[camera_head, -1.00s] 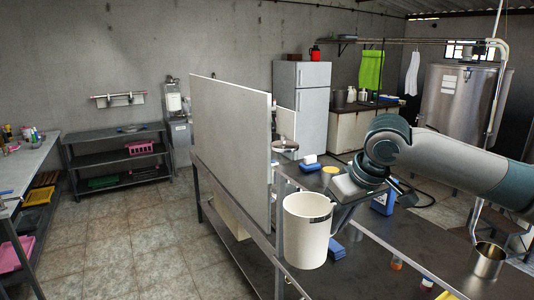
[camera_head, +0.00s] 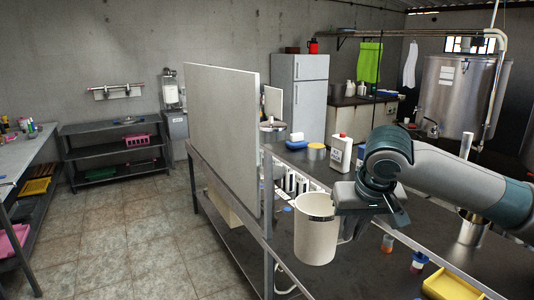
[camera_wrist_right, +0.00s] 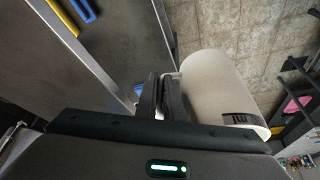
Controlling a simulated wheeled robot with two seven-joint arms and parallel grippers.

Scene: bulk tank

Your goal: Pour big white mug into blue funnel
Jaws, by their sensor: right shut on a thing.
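The big white mug (camera_head: 316,232) hangs upright beside the work table in the head view, its open rim upward. My right gripper (camera_head: 342,208) is shut on its right side, and the fingers partly hide where they grip. In the right wrist view the mug (camera_wrist_right: 212,88) lies against the right of my closed fingers (camera_wrist_right: 164,98). I cannot make out a blue funnel for certain in either view. My left gripper is not in view.
A tall grey panel (camera_head: 222,135) stands left of the mug. A steel cup (camera_head: 472,228) and yellow tray (camera_head: 452,285) are at right.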

